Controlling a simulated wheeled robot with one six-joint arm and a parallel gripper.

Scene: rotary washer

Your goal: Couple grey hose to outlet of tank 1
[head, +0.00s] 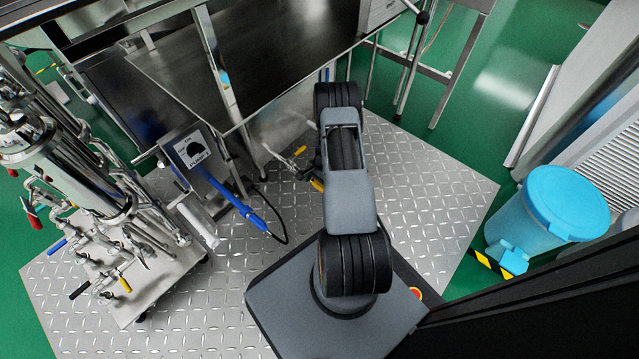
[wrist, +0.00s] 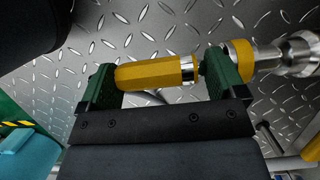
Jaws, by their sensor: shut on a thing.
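My gripper (wrist: 160,78) has two dark green fingers, shut on a yellow faceted fitting (wrist: 150,75) with a silver collar at its right end. To the right of the right finger, a silver pipe fitting (wrist: 290,55) with a yellow ring (wrist: 240,58) points toward the held piece. The finger hides whether the two touch. In the head view, a yellow part (head: 316,184) and a silver fitting (head: 275,153) show left of my arm, low over the plate. I cannot clearly make out the grey hose or which tank the silver fitting belongs to.
A steel pipework skid (head: 150,270) with several valves stands at the left. A blue hand tool (head: 235,203) with a dark cable lies between it and my arm. A steel tank (head: 270,60) is behind. A blue bin (head: 555,215) stands right. The diamond-plate floor (head: 440,190) is clear there.

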